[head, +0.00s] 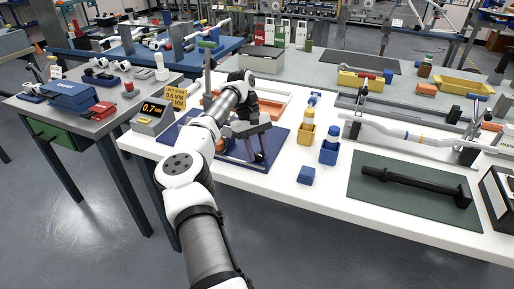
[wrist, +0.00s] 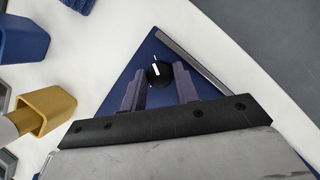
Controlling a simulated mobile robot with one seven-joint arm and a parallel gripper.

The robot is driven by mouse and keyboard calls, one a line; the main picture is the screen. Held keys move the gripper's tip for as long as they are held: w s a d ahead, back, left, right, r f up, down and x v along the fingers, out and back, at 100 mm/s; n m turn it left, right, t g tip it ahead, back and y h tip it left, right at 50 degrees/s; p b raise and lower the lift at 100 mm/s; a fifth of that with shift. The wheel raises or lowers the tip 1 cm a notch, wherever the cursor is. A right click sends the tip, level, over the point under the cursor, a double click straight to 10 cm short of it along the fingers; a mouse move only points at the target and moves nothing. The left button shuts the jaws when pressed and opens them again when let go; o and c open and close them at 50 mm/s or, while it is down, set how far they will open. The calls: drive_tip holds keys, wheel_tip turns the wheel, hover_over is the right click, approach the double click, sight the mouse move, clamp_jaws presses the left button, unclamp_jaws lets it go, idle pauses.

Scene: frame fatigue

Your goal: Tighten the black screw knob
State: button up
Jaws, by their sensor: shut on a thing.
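The black screw knob (wrist: 156,71) shows in the wrist view as a round cap with a white pointer line. It sits on a blue base plate (wrist: 131,75). My gripper (wrist: 160,80) has one finger on each side of the knob and is shut on it. In the head view, my gripper (head: 252,142) is low over the blue plate (head: 268,175) near the front edge of the white table. The knob is hidden there behind my gripper.
A yellow bin (head: 306,133) and a blue bin (head: 328,152) stand right of the plate, with a small blue block (head: 306,175) in front. A black bar (head: 415,185) lies on a green mat (head: 362,190).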

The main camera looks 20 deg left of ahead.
drive_tip(key=shift+m, duration=0.3)
drive_tip(key=o, duration=1)
drive_tip(key=shift+f, duration=0.1)
